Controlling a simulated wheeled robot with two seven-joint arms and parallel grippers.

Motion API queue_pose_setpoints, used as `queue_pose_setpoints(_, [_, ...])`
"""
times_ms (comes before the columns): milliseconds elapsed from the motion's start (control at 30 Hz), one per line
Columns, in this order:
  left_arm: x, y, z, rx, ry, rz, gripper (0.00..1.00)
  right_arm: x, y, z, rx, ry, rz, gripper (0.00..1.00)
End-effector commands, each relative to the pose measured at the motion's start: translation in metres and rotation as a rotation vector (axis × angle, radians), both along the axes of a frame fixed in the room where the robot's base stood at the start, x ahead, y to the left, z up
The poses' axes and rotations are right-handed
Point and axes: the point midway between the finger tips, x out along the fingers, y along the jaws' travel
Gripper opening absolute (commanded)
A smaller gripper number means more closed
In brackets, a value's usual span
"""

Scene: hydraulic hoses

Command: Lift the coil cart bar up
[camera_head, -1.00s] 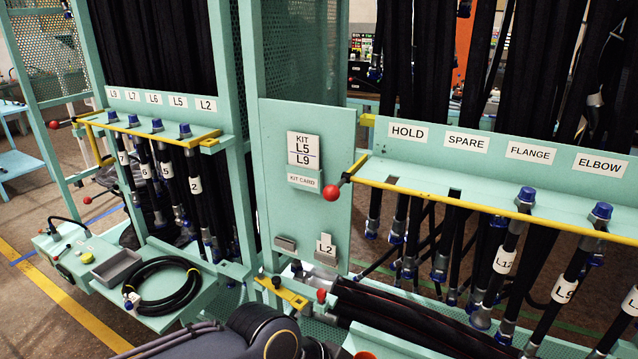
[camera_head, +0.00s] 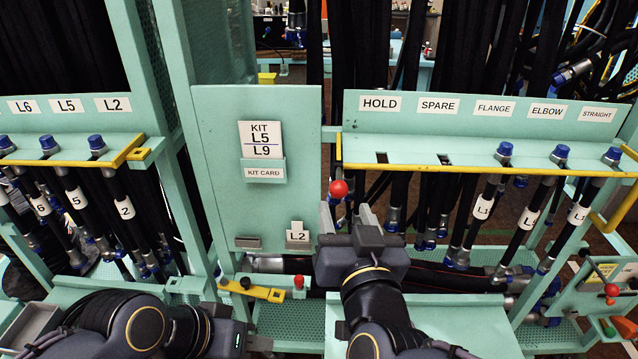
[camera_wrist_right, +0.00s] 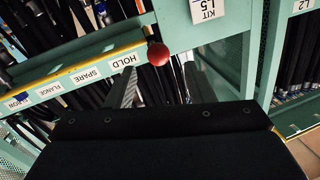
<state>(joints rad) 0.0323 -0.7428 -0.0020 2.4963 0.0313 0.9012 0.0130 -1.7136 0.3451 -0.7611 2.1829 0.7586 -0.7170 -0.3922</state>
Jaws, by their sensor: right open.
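A yellow bar (camera_head: 470,170) runs level along the front of the rack labelled HOLD, SPARE, FLANGE and ELBOW. A red ball knob (camera_head: 338,188) is near its left end; the knob also shows in the right wrist view (camera_wrist_right: 158,54). No label marks which bar is the coil cart's. My right gripper (camera_head: 347,214) is open and empty, its fingers pointing toward the knob from below. In the right wrist view the knob appears just beyond the fingertips (camera_wrist_right: 160,84), with no clear contact. My left arm is low at the left; its gripper (camera_head: 258,342) is barely visible at the bottom edge.
A teal panel with a KIT L5 L9 card (camera_head: 261,139) stands left of the knob. Hoses hang below both racks. A second yellow bar (camera_head: 75,157) fronts the left rack.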

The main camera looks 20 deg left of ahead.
Motion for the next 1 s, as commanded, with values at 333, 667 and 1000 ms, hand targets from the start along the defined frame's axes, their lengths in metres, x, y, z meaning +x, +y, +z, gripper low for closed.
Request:
queue_pose_setpoints(333, [0.000, 0.000, -0.005, 0.000, 0.000, 0.000, 0.36, 0.049, 0.024, -0.001, -0.003, 0.002, -0.001, 0.48])
queue_pose_setpoints(667, [0.000, 0.000, -0.005, 0.000, 0.000, 0.000, 0.36, 0.063, 0.032, -0.001, -0.001, 0.004, 0.003, 0.48])
queue_pose_setpoints(1000, [0.000, 0.000, -0.005, 0.000, 0.000, 0.000, 0.36, 0.062, 0.032, -0.001, -0.001, 0.004, 0.003, 0.20])
